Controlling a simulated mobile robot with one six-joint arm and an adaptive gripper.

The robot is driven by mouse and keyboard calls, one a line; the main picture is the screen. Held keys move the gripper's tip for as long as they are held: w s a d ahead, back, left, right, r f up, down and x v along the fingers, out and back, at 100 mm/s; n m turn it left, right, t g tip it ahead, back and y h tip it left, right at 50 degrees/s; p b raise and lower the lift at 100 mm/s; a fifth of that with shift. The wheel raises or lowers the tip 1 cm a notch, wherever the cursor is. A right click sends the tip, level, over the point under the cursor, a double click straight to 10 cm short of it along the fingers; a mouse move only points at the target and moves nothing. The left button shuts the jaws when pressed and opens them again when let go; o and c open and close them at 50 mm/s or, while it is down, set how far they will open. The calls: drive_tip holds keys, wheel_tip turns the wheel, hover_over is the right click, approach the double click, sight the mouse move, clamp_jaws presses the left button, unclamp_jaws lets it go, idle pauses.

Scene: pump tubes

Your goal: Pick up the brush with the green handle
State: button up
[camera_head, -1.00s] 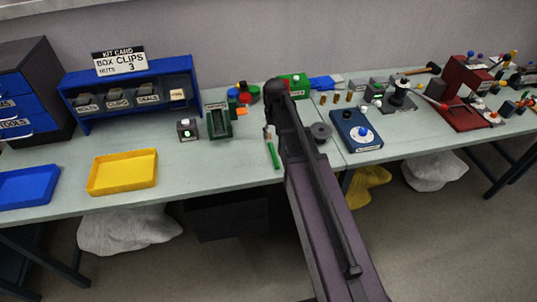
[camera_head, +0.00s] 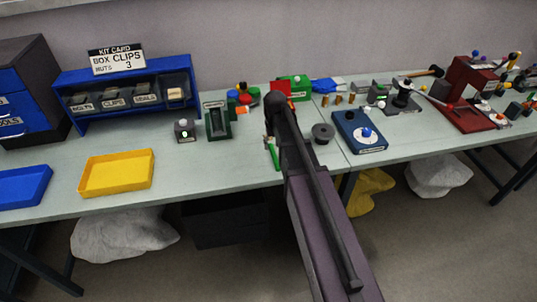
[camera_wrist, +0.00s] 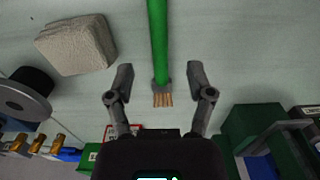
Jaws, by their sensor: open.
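The brush with the green handle (camera_head: 275,156) lies on the grey-green bench, just left of my arm in the head view. In the wrist view its green handle (camera_wrist: 157,42) runs down from the top edge to a grey collar and tan bristles (camera_wrist: 163,100). My gripper (camera_wrist: 160,76) is open, with one finger on each side of the brush near the collar. Clear gaps show between the fingers and the brush, and it is not held. In the head view my arm hides the gripper.
A beige block (camera_wrist: 77,45) and a dark round spool (camera_wrist: 20,95) lie left of the gripper in the wrist view. A green fixture (camera_wrist: 255,130) stands at right. A yellow tray (camera_head: 117,173) and a blue device (camera_head: 358,131) flank the area on the bench.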

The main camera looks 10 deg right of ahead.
sight(274, 155)
drive_tip(key=shift+f, duration=0.1)
drive_tip(key=shift+f+b, duration=2.5)
drive_tip(key=shift+b, duration=0.1)
drive_tip(key=shift+c, duration=0.2)
clamp_jaws()
